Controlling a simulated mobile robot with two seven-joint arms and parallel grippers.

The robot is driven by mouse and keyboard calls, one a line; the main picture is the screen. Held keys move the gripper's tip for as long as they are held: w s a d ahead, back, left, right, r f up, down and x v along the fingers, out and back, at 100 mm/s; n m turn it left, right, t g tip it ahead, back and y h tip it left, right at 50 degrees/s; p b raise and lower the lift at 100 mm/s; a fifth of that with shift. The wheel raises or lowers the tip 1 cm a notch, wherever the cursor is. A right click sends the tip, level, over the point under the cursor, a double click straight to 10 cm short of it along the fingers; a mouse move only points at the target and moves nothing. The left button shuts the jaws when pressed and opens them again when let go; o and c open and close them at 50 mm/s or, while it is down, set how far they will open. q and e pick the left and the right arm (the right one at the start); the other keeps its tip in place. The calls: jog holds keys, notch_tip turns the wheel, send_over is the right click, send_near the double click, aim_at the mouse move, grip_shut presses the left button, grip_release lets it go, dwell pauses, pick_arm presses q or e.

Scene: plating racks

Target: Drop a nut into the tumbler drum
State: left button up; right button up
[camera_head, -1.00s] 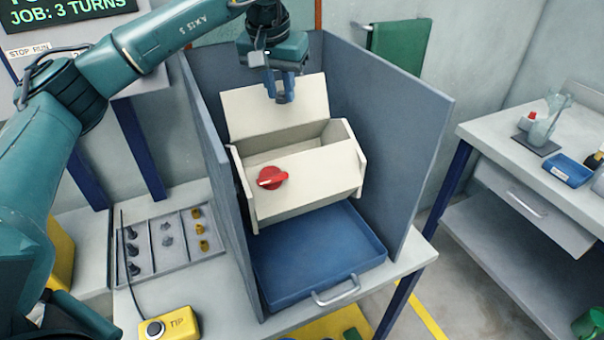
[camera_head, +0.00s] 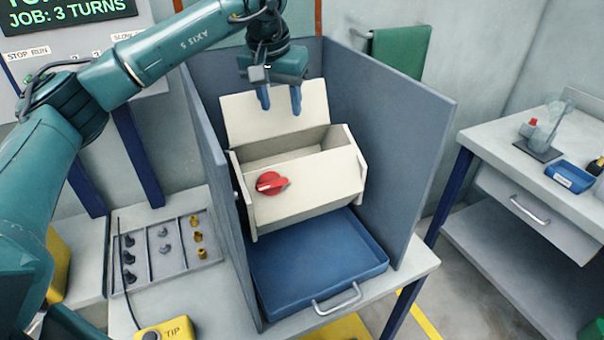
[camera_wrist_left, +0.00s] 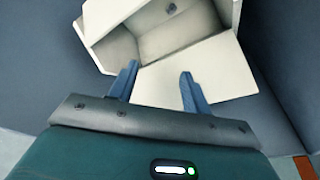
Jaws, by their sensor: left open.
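The tumbler drum (camera_head: 315,190) is a cream box with a red knob (camera_head: 270,183) on its front and its lid (camera_head: 272,112) raised behind the opening. My left gripper (camera_head: 281,106) is open above the drum, in front of the lid, with nothing between its fingers. In the left wrist view the open fingers (camera_wrist_left: 160,75) point toward the drum's opening (camera_wrist_left: 165,35). A small grey nut (camera_wrist_left: 171,8) lies inside the drum there. Other nuts sit in a compartmented tray (camera_head: 180,262) at left: dark ones (camera_head: 129,257), grey ones (camera_head: 164,240) and brass ones (camera_head: 198,236). My right gripper is out of view.
Grey-blue panels (camera_head: 395,140) stand around the drum at the sides and back. A blue pull-out tray (camera_head: 320,265) lies below it. A yellow TIP button box (camera_head: 175,332) is at the front left. A side bench (camera_head: 490,135) stands at right.

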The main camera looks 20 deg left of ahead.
pick_arm(q)
jog(key=v, duration=1.3)
jog(key=shift+b, duration=0.45)
